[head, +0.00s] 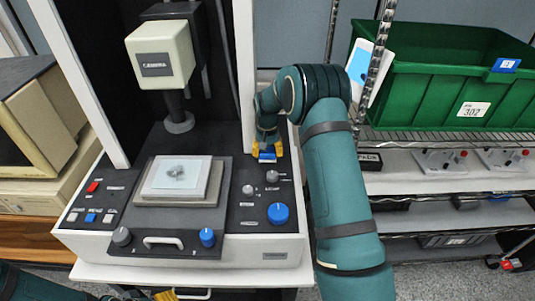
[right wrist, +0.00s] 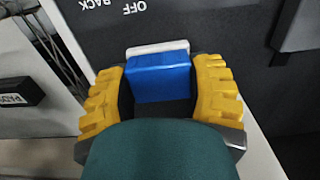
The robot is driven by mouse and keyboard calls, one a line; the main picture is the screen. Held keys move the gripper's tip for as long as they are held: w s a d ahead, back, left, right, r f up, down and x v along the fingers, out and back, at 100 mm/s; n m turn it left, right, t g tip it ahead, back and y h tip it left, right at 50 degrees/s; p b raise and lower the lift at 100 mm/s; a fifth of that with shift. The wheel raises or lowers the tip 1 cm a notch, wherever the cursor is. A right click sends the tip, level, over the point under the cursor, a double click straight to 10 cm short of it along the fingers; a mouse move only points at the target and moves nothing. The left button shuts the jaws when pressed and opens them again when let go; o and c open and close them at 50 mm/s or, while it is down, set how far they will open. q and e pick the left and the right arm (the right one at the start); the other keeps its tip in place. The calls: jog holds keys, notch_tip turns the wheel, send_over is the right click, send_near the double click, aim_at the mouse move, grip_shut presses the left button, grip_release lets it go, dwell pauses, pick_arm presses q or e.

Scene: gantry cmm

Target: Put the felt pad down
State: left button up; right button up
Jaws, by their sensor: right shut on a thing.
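A blue block with a white strip along its far edge, which I take to be the felt pad (right wrist: 158,78), sits between the yellow fingers of my right gripper (right wrist: 165,85) in the right wrist view. The fingers are shut on its two sides. In the head view my right gripper (head: 265,153) is at the right rear of the machine's dark control panel, with the blue pad (head: 267,158) showing small between the fingertips. Whether the pad touches the panel is unclear. Yellow parts of my left gripper (head: 168,295) show only partly at the bottom edge.
The measuring machine's panel (head: 240,235) carries a blue knob (head: 278,213), smaller knobs and a raised plate (head: 180,174) in the middle. A white column stands beside my right gripper.

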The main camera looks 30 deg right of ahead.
aim_at(268, 150)
jog(key=shift+f, duration=0.55)
jog(key=shift+f, duration=0.1)
jog(key=o, duration=1.2)
jog(key=shift+c, duration=0.2)
notch_tip(268, 150, up, 12)
jog(key=shift+p, duration=0.3)
